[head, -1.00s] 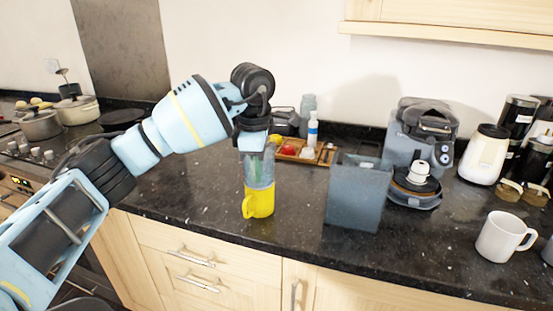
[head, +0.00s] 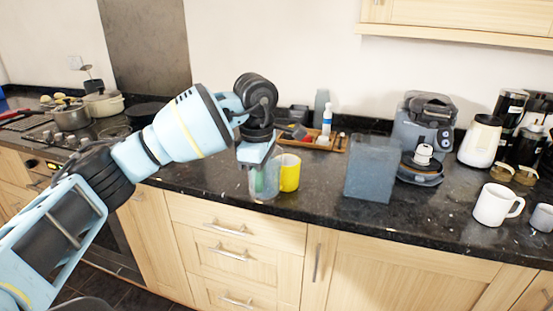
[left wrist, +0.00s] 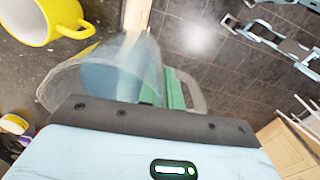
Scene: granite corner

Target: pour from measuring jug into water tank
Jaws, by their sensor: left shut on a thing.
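The clear measuring jug (head: 265,179) is held by my left gripper (head: 258,158), at the counter's front edge. It also shows in the left wrist view (left wrist: 90,78), tilted in the picture, with its handle beside the green finger pads (left wrist: 163,90). The gripper is shut on the jug; the exact grip is partly hidden. I cannot tell whether the jug holds liquid. The water tank (head: 371,168), a grey, box-shaped, see-through container, stands upright on the counter to the right of the jug, apart from it. My right gripper is not in view.
A yellow mug (head: 289,172) stands close beside the jug, on its right. A wooden tray (head: 339,143) with small items lies behind. A coffee machine (head: 425,125) and a white mug (head: 496,204) are right of the tank. Counter between yellow mug and tank is clear.

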